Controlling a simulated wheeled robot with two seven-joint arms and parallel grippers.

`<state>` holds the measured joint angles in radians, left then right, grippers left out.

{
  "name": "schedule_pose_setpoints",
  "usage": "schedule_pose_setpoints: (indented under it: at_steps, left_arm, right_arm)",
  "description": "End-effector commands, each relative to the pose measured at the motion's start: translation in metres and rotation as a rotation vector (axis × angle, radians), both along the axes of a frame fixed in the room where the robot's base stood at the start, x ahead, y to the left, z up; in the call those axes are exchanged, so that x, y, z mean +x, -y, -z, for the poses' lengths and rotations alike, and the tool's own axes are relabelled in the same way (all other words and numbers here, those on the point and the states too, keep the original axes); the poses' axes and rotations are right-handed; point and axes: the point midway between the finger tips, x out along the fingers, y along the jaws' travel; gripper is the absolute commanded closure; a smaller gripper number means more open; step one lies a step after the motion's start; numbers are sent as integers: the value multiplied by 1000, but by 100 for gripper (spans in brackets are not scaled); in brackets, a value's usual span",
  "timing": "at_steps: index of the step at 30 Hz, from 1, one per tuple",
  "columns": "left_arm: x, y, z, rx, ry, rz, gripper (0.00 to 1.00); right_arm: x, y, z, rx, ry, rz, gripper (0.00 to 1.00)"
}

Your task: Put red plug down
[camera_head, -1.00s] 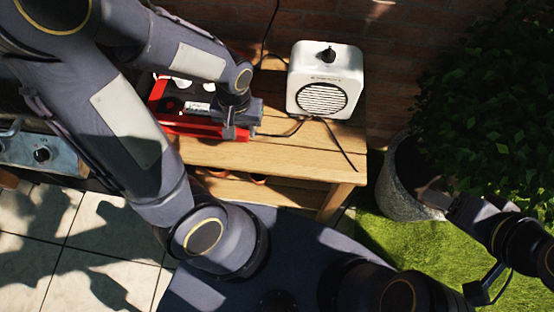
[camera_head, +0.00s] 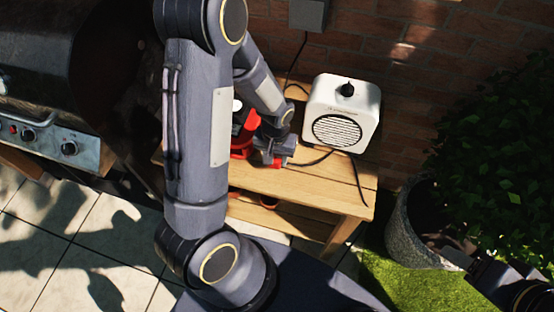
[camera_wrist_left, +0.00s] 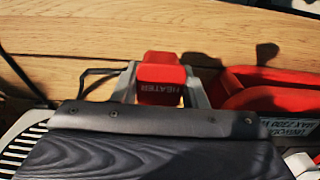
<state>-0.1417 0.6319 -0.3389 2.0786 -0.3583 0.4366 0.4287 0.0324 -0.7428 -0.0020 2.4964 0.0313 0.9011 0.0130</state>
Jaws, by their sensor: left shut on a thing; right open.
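The red plug (camera_wrist_left: 160,72), marked HEATER, is between the two fingers of my left gripper (camera_wrist_left: 162,82) in the left wrist view. The gripper is shut on it, low over the wooden table (camera_wrist_left: 90,70); I cannot tell whether the plug touches the wood. In the head view my left gripper (camera_head: 278,153) is over the table, between the red unit (camera_head: 242,140) and the white heater (camera_head: 342,112). The red unit (camera_wrist_left: 270,92) is just right of the plug in the wrist view. My right gripper (camera_head: 458,258) is open near the plant pot, partly in shadow.
A dark cable (camera_head: 356,178) runs over the table's front right by the heater. A brick wall (camera_head: 400,65) stands behind. A grill (camera_head: 65,140) is at left, a potted plant (camera_head: 405,232) at right. Bare wood (camera_head: 310,185) shows in front of the gripper.

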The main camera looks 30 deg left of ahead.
Motion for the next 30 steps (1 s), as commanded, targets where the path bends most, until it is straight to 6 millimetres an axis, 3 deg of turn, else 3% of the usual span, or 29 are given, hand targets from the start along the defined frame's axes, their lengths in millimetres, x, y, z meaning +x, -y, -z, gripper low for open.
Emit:
schedule_pose_setpoints:
  at_steps: [8,15,30]
  left_arm:
    - [18,-5,23,0,-2,-1,97]
    - [16,-5,49,1,-1,0,97]
    - [17,-5,58,0,1,1,97]
  right_arm:
    - [0,0,-4,0,0,0,42]
    - [0,0,-13,0,0,0,42]
    - [0,0,-3,0,0,0,42]
